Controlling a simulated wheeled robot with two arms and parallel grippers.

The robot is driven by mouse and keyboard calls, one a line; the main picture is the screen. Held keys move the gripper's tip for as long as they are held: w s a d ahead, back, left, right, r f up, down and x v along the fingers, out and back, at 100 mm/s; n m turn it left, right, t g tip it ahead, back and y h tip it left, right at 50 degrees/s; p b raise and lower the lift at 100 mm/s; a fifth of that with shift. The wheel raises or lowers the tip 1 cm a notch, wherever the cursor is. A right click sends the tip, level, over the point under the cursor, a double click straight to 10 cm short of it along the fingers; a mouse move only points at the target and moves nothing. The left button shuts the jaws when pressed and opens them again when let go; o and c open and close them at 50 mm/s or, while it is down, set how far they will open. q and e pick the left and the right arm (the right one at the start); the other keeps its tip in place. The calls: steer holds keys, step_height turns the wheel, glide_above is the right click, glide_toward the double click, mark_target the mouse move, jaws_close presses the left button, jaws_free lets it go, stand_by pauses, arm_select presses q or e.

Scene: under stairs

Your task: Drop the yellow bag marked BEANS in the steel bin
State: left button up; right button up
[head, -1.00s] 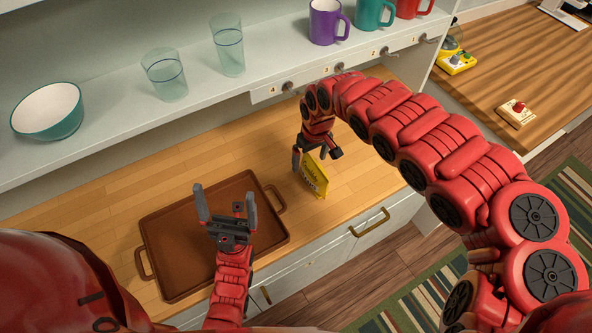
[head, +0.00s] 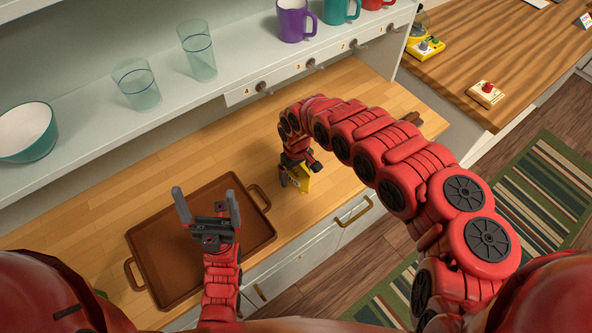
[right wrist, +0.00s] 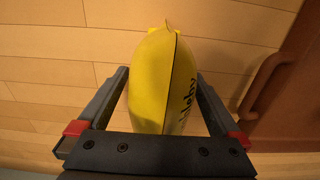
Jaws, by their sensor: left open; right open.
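A yellow bag (head: 303,181) stands upright on the wooden counter, right of the brown tray. Its dark lettering is only partly visible and I cannot read it for sure. My right gripper (head: 299,173) is down over the bag, its open fingers on either side of it. In the right wrist view the bag (right wrist: 158,85) stands between the fingers of that gripper (right wrist: 163,88), with small gaps seeming to remain. My left gripper (head: 207,200) is open and empty above the tray. No steel bin shows in these frames.
The brown tray (head: 150,245) lies empty on the counter (head: 228,150). A shelf above holds a teal bowl (head: 27,133), two glasses (head: 198,50) and mugs (head: 296,22), with numbered hooks below. A second wooden surface (head: 470,60) at right carries a red-button box (head: 486,94).

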jaws_close()
stand_by(0.4)
steer(key=shift+r, duration=0.1)
